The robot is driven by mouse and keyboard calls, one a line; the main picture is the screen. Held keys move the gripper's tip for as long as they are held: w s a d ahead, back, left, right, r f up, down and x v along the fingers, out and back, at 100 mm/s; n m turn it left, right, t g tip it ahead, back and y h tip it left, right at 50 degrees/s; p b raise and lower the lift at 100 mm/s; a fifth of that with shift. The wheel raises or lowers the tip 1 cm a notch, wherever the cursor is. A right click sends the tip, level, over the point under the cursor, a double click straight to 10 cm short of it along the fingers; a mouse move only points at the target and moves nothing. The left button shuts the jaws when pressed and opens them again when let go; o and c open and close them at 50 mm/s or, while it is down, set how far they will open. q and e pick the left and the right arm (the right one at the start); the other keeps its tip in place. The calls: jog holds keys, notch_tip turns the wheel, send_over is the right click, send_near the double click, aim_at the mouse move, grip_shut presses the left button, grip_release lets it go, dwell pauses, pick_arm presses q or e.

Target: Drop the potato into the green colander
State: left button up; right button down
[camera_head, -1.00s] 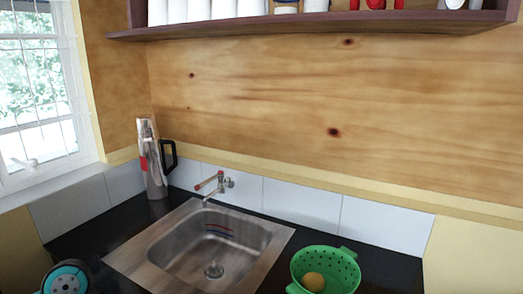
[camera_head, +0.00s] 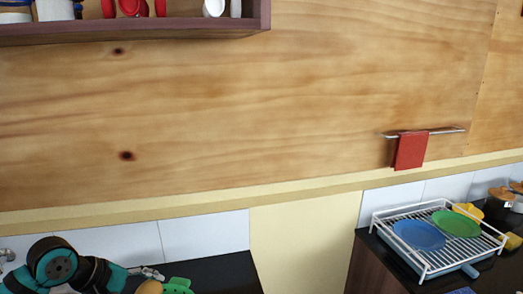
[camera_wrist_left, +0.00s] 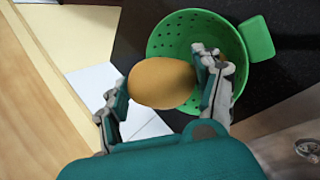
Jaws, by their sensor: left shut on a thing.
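The brown-yellow potato (camera_wrist_left: 162,83) is between the two fingers of my left gripper (camera_wrist_left: 160,88), which is shut on it. In the wrist view, the potato overlaps the near rim of the green colander (camera_wrist_left: 178,36), so the colander shows behind it. In the head view, the potato (camera_head: 150,287) and the colander (camera_head: 178,285) show only at the bottom edge, beside my left gripper (camera_head: 150,274). My right gripper is not in view.
The colander stands on the dark counter (camera_head: 215,268), which ends at a gap to its right. Across it, a white dish rack (camera_head: 428,268) holds a blue plate (camera_head: 418,235) and a green plate (camera_head: 456,223). A red towel (camera_head: 410,150) hangs on the wall.

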pick_arm(q)
jog(key=shift+w+a+r+n+t+y, duration=0.3)
jog(key=shift+w+a+r+n, duration=0.1)
jog(key=shift+w+r+n, duration=0.25)
jog(key=shift+w+a+f, duration=0.1)
jog(key=shift+w+a, duration=0.05)
jog(key=shift+w, duration=0.05)
jog(key=shift+n, duration=0.25)
jog(key=shift+a+f+b, duration=0.1)
jog(key=shift+f+b, duration=0.85)
jog(key=shift+f, duration=1.95)
jog(key=o, duration=1.3)
jog(key=v, duration=1.2)
jog(key=shift+s, duration=0.1)
